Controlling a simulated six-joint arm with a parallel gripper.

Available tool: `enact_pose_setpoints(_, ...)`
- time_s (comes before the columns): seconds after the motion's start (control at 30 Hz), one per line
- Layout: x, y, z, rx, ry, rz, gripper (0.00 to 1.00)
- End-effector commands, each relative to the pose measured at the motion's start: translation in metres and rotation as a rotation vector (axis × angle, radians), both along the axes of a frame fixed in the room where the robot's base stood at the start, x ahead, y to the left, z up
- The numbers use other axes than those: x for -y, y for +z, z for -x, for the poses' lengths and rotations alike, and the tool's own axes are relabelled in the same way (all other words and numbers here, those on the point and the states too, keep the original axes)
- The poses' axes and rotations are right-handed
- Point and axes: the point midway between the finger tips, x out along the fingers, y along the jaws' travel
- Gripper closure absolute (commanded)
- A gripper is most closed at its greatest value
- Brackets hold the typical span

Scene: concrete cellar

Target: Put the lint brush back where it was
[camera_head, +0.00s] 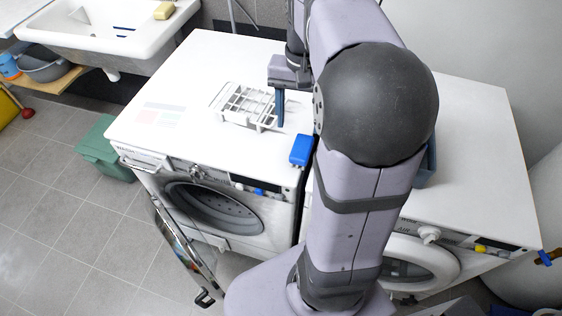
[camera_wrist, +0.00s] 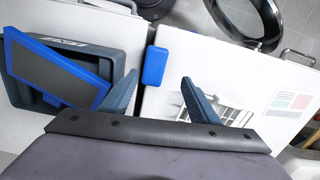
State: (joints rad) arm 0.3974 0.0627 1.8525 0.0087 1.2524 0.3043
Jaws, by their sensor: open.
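I cannot make out a lint brush for certain. A blue-framed panel with a dark grey face (camera_wrist: 58,72) lies tilted across a dark blue-grey tray (camera_wrist: 100,40) at the left of the wrist view. In the head view the tray (camera_head: 428,168) is mostly hidden behind my arm. A plain blue block (camera_head: 300,150) sits at the front edge of the left machine; it also shows in the wrist view (camera_wrist: 155,66). My gripper (camera_wrist: 158,88) is open, its fingers apart with nothing held between them. In the head view one finger shows beside a white rack (camera_head: 248,104).
The white tops of the left machine (camera_head: 185,75) and the right machine (camera_head: 475,120) stand side by side with a narrow gap. A sink (camera_head: 110,30) is at the back left. A green box (camera_head: 105,150) stands on the floor. The right machine's top is largely clear.

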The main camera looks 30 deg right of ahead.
Motion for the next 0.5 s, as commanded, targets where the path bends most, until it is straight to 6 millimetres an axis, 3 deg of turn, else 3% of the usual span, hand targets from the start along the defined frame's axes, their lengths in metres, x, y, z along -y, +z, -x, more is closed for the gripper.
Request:
enact_pose_setpoints(0.3,-0.084,-0.076,0.040,0.010,0.395,0.006,0.44)
enact_pose_setpoints(0.5,-0.118,-0.114,0.078,0.020,0.609,0.009,0.44)
